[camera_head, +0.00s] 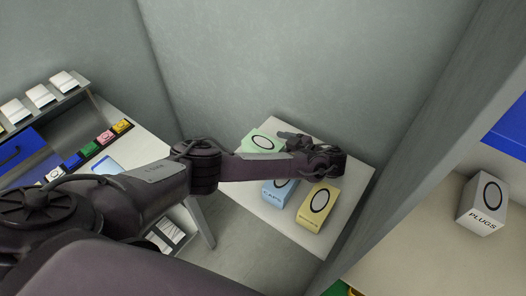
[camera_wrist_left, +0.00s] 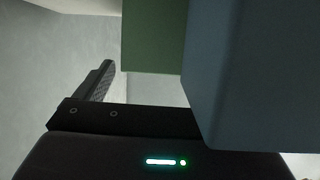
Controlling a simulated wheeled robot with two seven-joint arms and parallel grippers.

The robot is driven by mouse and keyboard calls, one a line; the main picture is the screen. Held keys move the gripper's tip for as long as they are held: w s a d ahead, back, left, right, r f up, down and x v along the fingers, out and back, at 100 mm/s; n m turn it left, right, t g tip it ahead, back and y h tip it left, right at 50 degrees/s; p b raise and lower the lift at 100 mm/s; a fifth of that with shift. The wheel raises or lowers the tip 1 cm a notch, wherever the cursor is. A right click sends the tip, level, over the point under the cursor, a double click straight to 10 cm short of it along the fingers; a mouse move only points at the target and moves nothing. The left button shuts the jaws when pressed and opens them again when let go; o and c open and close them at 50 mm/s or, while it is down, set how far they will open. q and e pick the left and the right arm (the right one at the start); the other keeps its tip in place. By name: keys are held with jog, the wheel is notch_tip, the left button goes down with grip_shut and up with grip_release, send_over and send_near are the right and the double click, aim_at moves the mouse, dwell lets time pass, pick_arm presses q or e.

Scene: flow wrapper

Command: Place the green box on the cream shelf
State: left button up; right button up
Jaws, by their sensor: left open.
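The green box (camera_head: 262,142) stands on a small white table, partly covered by my left arm in the head view. My left gripper (camera_head: 290,138) is open at the right of the green box, one finger showing near it. In the left wrist view the green box (camera_wrist_left: 152,40) is beyond the open finger (camera_wrist_left: 97,80), with clear space between them. The other finger is hidden, and I cannot tell whether anything touches. A cream shelf surface (camera_head: 420,262) is at the lower right. My right gripper is not in view.
A blue box (camera_head: 277,191) and a yellow box (camera_head: 318,205) stand close to the green one; the blue box (camera_wrist_left: 250,70) fills much of the wrist view. A grey PLUGS box (camera_head: 484,203) stands on the cream surface. A grey post (camera_head: 425,130) separates table and shelf.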

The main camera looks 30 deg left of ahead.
pick_arm(q)
jog(key=shift+x, duration=1.2)
jog(key=shift+r, duration=0.1)
jog(key=c, duration=1.1)
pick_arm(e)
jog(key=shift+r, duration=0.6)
pick_arm(q)
jog(key=shift+r, duration=0.1)
notch_tip(320, 180, up, 5)
notch_tip(320, 180, up, 3)
jog(key=p, duration=0.3)
jog(key=shift+r, duration=0.15)
jog(key=shift+r+p, duration=0.8)
jog(key=shift+p, duration=0.25)
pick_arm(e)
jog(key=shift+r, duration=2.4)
